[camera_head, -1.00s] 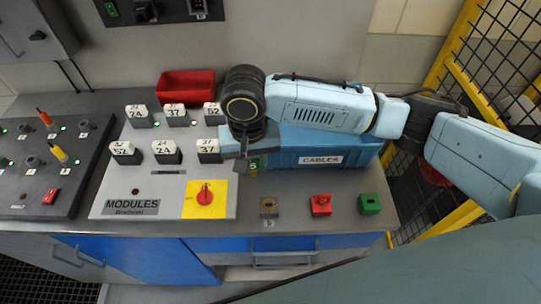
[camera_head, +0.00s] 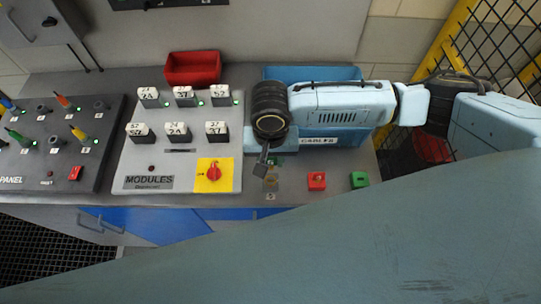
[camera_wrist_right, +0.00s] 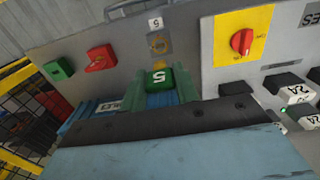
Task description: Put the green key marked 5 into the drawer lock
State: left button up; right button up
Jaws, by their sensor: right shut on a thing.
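My right gripper (camera_head: 264,163) is shut on the green key marked 5 (camera_wrist_right: 158,77); the white 5 faces the camera in the right wrist view. The gripper is just behind the brass-brown drawer lock (camera_head: 271,184) at the desk's front, which has a small 5 label. In the right wrist view the lock (camera_wrist_right: 158,43) lies just beyond the key. In the head view, the gripper mostly hides the key. My left gripper is not in view.
A red block (camera_head: 317,181) and a green block (camera_head: 359,180) stand right of the lock. The modules panel (camera_head: 225,133) with its red switch (camera_head: 214,172) is at the left. A blue cables bin (camera_head: 350,73) lies behind my right arm. A red bin (camera_head: 192,68) stands at the back.

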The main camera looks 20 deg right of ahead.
jog(key=shift+f+b, duration=1.05)
jog(key=shift+f, duration=1.85)
jog(key=shift+p, duration=0.6)
jog(key=shift+p, duration=0.5)
jog(key=shift+f+b, duration=0.5)
jog(key=shift+f, duration=1.25)
